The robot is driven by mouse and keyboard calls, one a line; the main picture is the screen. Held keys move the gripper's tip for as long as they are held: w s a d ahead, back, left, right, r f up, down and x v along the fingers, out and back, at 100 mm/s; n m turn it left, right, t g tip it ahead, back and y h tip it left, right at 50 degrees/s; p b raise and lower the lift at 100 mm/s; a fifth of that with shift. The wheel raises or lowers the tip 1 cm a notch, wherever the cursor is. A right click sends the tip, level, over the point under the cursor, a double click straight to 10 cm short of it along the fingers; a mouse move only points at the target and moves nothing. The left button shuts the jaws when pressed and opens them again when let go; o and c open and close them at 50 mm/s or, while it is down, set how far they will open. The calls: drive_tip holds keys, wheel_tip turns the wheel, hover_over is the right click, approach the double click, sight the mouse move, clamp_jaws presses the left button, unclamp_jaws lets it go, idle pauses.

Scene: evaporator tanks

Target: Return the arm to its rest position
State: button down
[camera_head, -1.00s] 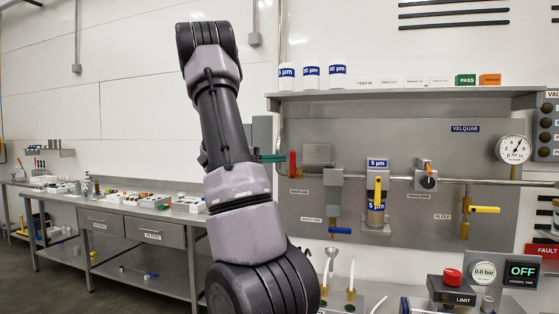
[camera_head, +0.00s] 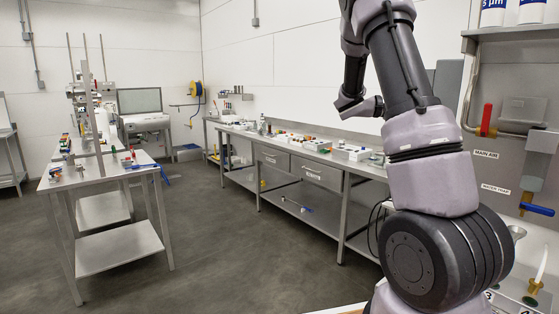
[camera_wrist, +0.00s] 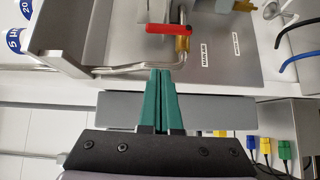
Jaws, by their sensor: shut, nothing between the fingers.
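My arm stands raised at the right of the head view, with its upper part folded over to the left. In the wrist view my gripper (camera_wrist: 160,82) shows two green fingers, shut together with nothing between them. The fingertips point toward a grey panel (camera_wrist: 215,60) with a red-handled valve (camera_wrist: 171,30); the fingertips appear just below the pipe there, and I cannot tell the exact gap. In the head view the green fingers are hidden. The red-handled valve also shows in the head view (camera_head: 486,119), to the right of my arm.
A long steel bench (camera_head: 340,163) with drawers runs along the back wall. A narrow steel table (camera_head: 120,250) with equipment stands at left. Open grey floor (camera_head: 215,260) lies between them. A shelf (camera_head: 510,32) with labelled cups is at upper right, close to my arm.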

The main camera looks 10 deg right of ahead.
drive_tip(key=s+a+f+t+y, duration=0.2)
drive_tip(key=s+a+f+y, duration=0.1)
drive_tip(key=s+a+y, duration=0.4)
drive_tip(key=s+a+t+y, duration=0.3)
drive_tip(key=a+y, duration=0.1)
drive_tip(key=a, duration=0.5)
drive_tip(key=s+a+r+t+y, duration=0.1)
drive_tip(key=s+a+t+y, duration=0.3)
drive_tip(key=a, duration=0.6)
drive_tip(key=s+a+r+t+y, duration=0.1)
drive_tip(key=s+a+t+y, duration=0.2)
drive_tip(key=a, duration=0.6)
drive_tip(key=shift+s+a+r+t+y, duration=0.15)
drive_tip(key=shift+s+r+t+y, duration=0.2)
drive_tip(key=shift+s, duration=0.3)
drive_tip(key=shift+f, duration=0.1)
